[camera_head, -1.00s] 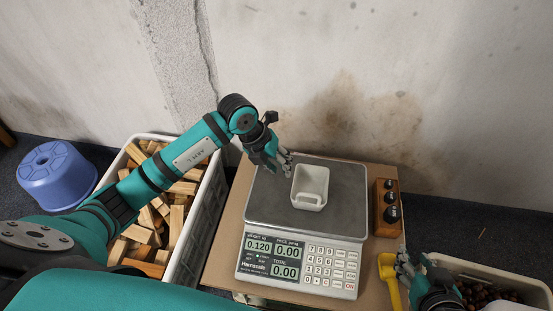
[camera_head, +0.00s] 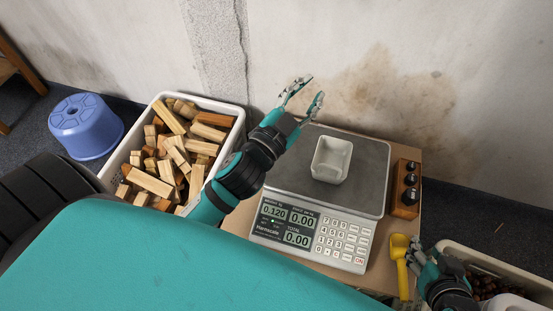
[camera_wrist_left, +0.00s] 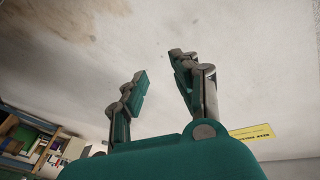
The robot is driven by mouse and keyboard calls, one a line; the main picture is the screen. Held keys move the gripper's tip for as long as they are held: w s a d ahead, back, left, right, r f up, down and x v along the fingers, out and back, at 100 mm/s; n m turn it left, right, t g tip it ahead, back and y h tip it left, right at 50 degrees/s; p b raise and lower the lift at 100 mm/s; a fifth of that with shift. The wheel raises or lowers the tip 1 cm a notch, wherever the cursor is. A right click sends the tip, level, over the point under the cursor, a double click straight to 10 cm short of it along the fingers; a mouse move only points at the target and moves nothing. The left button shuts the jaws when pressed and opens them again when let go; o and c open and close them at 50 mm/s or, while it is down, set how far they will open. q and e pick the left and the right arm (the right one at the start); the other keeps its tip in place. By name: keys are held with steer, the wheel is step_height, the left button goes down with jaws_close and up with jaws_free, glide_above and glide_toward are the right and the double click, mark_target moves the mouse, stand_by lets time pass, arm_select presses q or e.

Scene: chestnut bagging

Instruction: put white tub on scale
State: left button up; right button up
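The white tub (camera_head: 331,160) stands upright on the grey plate of the scale (camera_head: 361,196), towards its back middle. The scale's display reads 0.120 and 0.00. My left gripper (camera_head: 304,94) is open and empty, raised behind and to the left of the tub, apart from it, with its fingers pointing up towards the wall. In the left wrist view the fingers of my left gripper (camera_wrist_left: 158,66) are spread with only the wall beyond. My right gripper (camera_head: 418,254) is at the lower right beside a yellow scoop (camera_head: 400,262); its fingers are partly hidden, and I cannot tell its grip.
A white crate (camera_head: 239,112) of wooden blocks stands left of the scale. A blue upturned bucket (camera_head: 86,127) is on the floor at far left. A wooden box with black knobs (camera_head: 405,188) is right of the scale. A bin (camera_head: 535,284) of chestnuts is at lower right.

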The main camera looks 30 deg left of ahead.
arm_select(q)
steer(key=s+f+n+g, duration=0.4)
steer(key=s+f+g, duration=0.6)
steer(key=f, duration=0.6)
steer(key=s, duration=0.2)
steer(key=shift+s+n, duration=0.3)
steer(key=shift+n, duration=0.1)
steer(key=shift+s+a, duration=0.1)
